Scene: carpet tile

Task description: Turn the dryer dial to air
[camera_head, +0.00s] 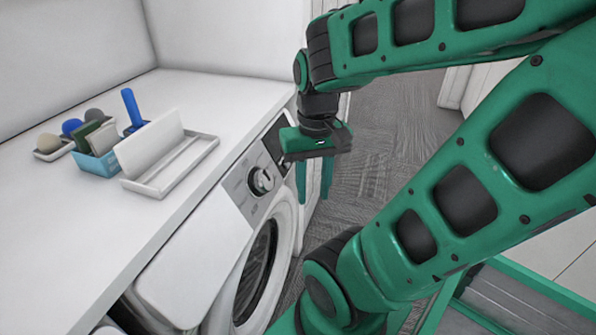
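The white front-loading dryer (205,245) stands under the counter in the middle of the view. Its round dial (262,181) sits on a grey control panel (240,185), with a light cap and a dark ring. The markings around the dial are too small to read, so its setting cannot be told. My gripper (314,188) points down to the right of the dial, apart from it. Its two green fingers are spread with a gap between them and hold nothing. Part of the panel's far end is hidden behind my gripper.
The white counter (75,245) above the dryer holds a white tray (170,170), a blue box (97,160), a blue upright item (131,108) and a small tray with round items (55,150). Grey carpeted floor (385,120) is open beyond my gripper.

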